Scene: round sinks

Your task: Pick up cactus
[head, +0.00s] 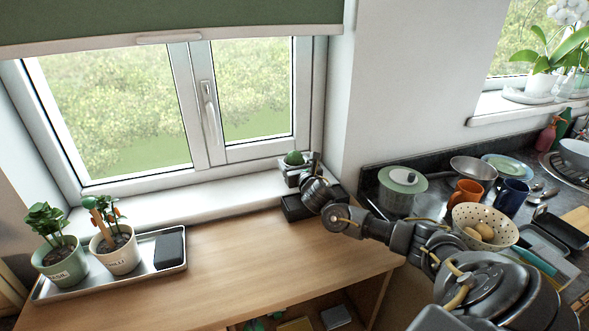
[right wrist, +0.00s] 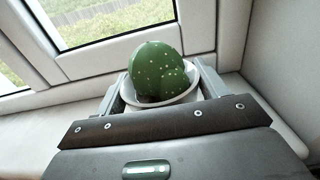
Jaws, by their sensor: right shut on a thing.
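The cactus (right wrist: 158,70) is round and green with pale dots, and sits in a white pot (right wrist: 207,80). In the head view the cactus (head: 294,158) shows small at the right end of the windowsill, in the corner by the wall. My right gripper (head: 300,172) reaches there from the right. In the right wrist view its two fingers (right wrist: 160,100) are on either side of the pot and shut on it. The lower part of the pot is hidden behind my gripper. I cannot tell whether the pot touches the sill. My left gripper is not in view.
A metal tray (head: 50,291) with two potted herbs (head: 116,248) and a black box (head: 169,248) stands at the left of the wooden desk (head: 240,262). The desk's middle is clear. A colander (head: 484,226), mugs and bowls crowd the counter at the right. The window (head: 150,110) is close behind.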

